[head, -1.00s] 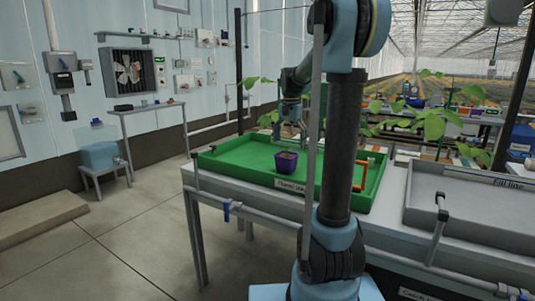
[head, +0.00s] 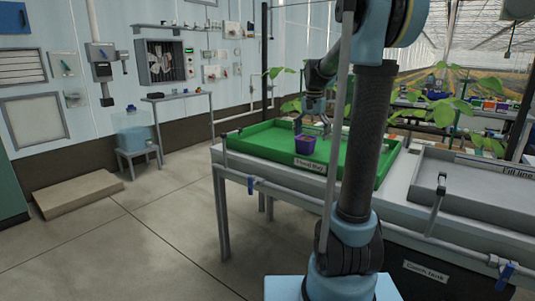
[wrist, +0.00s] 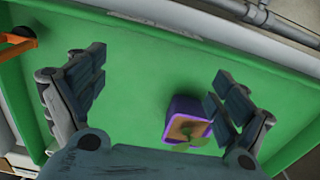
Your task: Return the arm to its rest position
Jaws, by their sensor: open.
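My gripper (head: 313,127) is open, over the green tray (head: 262,130) on the bench. The wrist view also shows my gripper (wrist: 155,80) with its two fingers spread wide and nothing between the tips. A purple pot (head: 304,146) stands in the tray, just below my gripper in the head view. In the wrist view the pot (wrist: 170,125) holds a small green seedling and lies nearer the right finger. I cannot tell whether that finger touches it. My arm's upright link hides part of the tray's right side in the head view.
A grey tray (head: 467,182) with a fill-line label lies right of the green tray. A pipe with blue valves (head: 251,186) runs along the bench front. An orange bar (wrist: 14,48) is at the tray's edge. Leafy plants (head: 440,108) stand behind.

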